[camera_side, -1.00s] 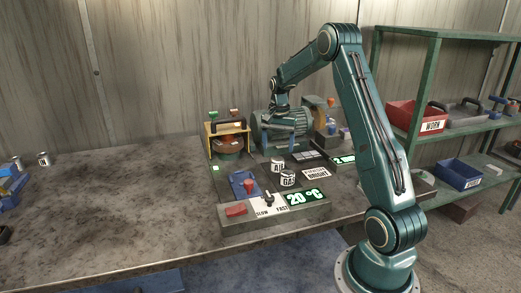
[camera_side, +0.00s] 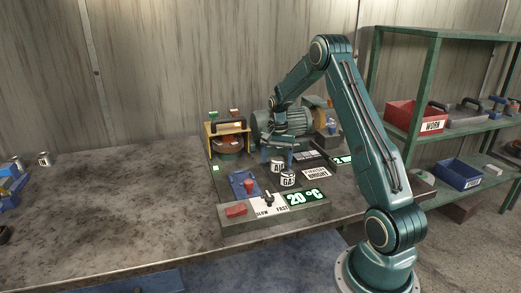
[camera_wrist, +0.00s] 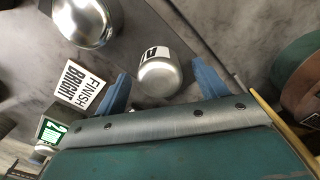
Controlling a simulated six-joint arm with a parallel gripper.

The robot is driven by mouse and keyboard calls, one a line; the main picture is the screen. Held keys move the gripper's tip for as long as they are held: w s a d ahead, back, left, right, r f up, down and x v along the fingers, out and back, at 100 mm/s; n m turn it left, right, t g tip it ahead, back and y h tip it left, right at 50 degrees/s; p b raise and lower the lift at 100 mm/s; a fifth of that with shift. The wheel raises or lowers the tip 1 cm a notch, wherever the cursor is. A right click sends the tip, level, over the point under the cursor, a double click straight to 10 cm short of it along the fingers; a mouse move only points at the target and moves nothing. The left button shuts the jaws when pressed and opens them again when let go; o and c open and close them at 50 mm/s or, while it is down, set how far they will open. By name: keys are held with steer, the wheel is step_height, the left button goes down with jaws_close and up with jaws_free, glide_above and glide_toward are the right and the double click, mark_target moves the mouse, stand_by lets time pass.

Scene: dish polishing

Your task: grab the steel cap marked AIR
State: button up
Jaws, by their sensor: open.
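The steel cap marked AIR (camera_side: 278,167) stands on the bench console, just behind the steel cap marked GAS (camera_side: 288,180). My gripper (camera_side: 277,159) is low, right behind the AIR cap. In the wrist view a steel cap (camera_wrist: 159,76) with a partly visible label lies between the two blue fingers of my open gripper (camera_wrist: 160,80), with a gap on each side. A second steel cap (camera_wrist: 86,20) is at the top left of that view, outside the fingers.
A FINISH BRIGHT label (camera_wrist: 79,86) lies beside the left finger. A yellow-framed unit (camera_side: 227,139) stands at the back left. The bench's left part is mostly clear.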

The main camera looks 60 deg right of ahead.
mark_target(277, 158)
steer(key=shift+c, duration=0.4)
steer(key=c, duration=1.1)
step_height(277, 158, up, 20)
stand_by(0.3)
stand_by(0.4)
